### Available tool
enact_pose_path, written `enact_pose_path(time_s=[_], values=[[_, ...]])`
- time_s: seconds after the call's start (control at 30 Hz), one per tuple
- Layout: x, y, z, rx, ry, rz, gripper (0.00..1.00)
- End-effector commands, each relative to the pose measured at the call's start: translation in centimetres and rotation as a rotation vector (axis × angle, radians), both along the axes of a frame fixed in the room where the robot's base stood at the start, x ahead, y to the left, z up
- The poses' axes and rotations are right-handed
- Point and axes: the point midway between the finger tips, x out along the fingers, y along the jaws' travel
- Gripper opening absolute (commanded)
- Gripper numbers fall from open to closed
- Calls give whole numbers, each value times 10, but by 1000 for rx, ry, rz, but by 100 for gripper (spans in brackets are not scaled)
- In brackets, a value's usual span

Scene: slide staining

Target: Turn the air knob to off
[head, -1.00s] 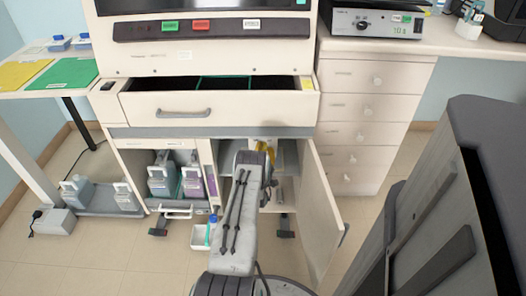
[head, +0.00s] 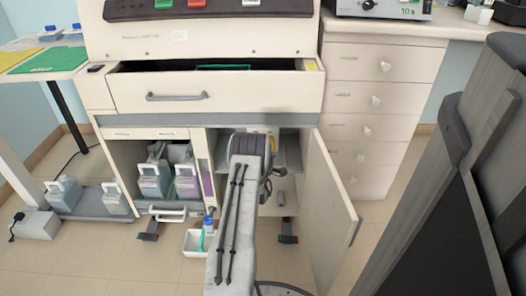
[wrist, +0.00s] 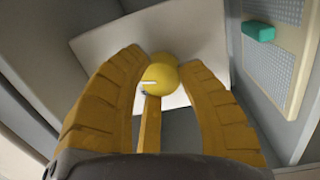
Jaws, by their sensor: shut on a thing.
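In the wrist view, a rounded yellow knob (wrist: 163,72) sits in front of a pale panel (wrist: 110,38) inside the cabinet. A small white mark shows on its near side, and a narrow yellow bar (wrist: 150,125) extends from it toward the camera. My gripper (wrist: 162,68) has two ribbed yellow fingers, one on each side of the knob, with their tips closed against it. In the head view, my arm reaches into the open right-hand cabinet compartment and hides the knob and most of the gripper.
The cabinet door (head: 328,215) stands open right of my arm. Bottles (head: 153,180) stand in the left compartment. A small white tray (head: 195,243) is below, beside my arm. An open drawer (head: 215,95) juts out above. In the wrist view, a green block (wrist: 258,31) is on a side panel.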

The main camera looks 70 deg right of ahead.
Motion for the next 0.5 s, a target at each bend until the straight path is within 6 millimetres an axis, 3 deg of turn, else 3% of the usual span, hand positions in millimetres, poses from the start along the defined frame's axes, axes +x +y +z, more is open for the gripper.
enact_pose_path(time_s=[0.03, 0.5], values=[[-4, -1, -7, -1, 19, -7, 2], [-3, -1, -3, -28, 111, -11, 2]])
